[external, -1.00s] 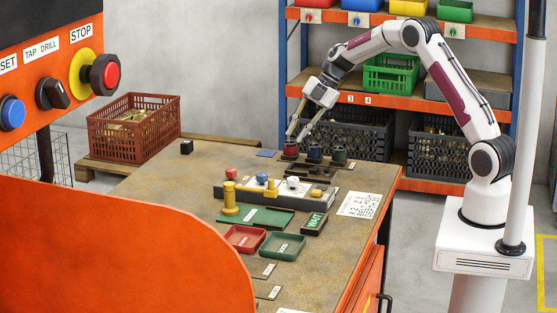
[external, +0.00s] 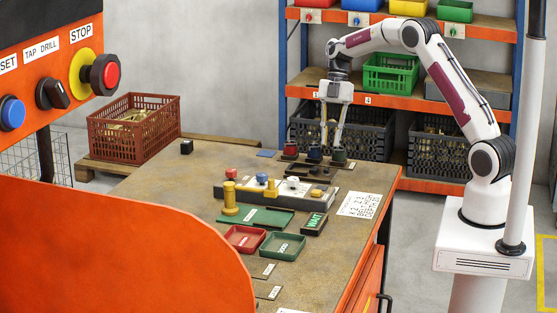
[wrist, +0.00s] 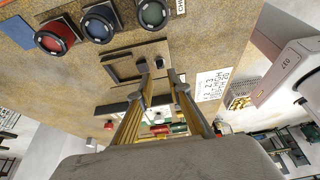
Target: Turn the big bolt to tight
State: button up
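My gripper (external: 331,147) points down above the back of the bench, its two fingers apart and nothing seen between them. In the wrist view my gripper (wrist: 161,74) is also open, its fingertips over a brown plate (wrist: 127,58) with dark fittings and a small dark knob (wrist: 160,63). I cannot tell whether that knob is the big bolt, and no bolt is clearly recognisable. The same plate shows low and dark in the external view (external: 312,173). Contact between fingertips and plate cannot be made out.
Red (external: 290,151), blue (external: 314,153) and dark green (external: 338,157) round pots stand close by my fingers. A grey panel (external: 305,196) with coloured knobs and a brass post (external: 230,199) lie in front. A white printed sheet (external: 359,204) lies right.

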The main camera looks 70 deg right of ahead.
aim_at(327, 168)
jog(key=shift+f, duration=0.1)
jog(key=shift+x, duration=3.8)
grip_shut()
